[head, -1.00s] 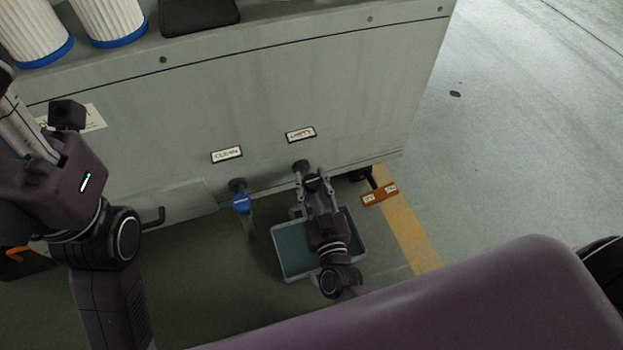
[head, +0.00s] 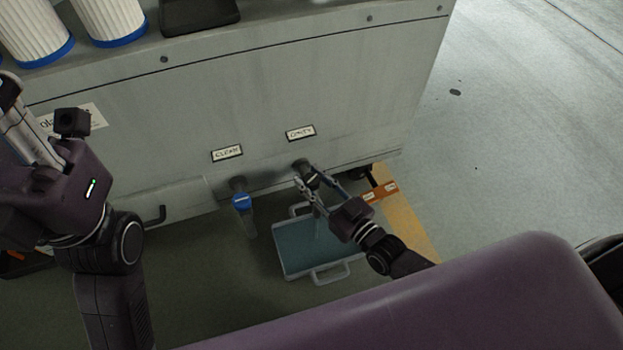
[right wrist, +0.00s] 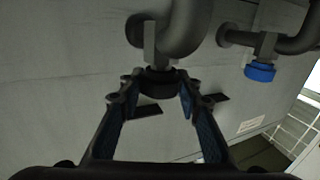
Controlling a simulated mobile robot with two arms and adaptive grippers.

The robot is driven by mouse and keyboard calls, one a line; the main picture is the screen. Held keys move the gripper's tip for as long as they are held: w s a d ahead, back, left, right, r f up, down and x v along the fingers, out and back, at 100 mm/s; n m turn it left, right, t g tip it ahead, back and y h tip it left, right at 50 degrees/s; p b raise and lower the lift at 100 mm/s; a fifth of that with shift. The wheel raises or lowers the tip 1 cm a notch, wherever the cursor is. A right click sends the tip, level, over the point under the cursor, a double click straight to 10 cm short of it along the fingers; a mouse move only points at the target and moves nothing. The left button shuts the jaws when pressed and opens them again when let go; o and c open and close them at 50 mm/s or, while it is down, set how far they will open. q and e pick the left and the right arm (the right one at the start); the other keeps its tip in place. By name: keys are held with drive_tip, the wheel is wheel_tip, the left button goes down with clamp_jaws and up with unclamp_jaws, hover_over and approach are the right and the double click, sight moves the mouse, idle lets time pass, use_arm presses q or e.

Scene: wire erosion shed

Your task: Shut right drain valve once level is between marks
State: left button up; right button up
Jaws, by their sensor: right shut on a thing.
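The right drain valve, under the label "DIRTY" (head: 300,133), has a dark pipe and a black knob (right wrist: 160,82). My right gripper (head: 307,184) is shut on this knob, with a finger on each side in the right wrist view. The left valve, with a blue knob (head: 241,201), hangs under "CLEAN" (head: 227,153). A grey tray (head: 331,273) with bluish liquid stands on the floor below the right valve. A faint pale streak shows above it; I cannot tell if it is flow. No level marks can be made out. My left gripper (head: 18,118) is partly cut off at the left edge.
The grey tank cabinet (head: 250,90) fills the back. White filters with blue rims (head: 112,22) and a black tray (head: 199,12) sit on top. An orange tagged piece (head: 381,192) is right of the gripper, by a yellow floor stripe (head: 408,225). Floor at right is open.

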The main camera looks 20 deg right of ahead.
drive_tip(key=shift+r, duration=0.1)
drive_tip(key=o, duration=1.2)
drive_tip(key=v, duration=1.2)
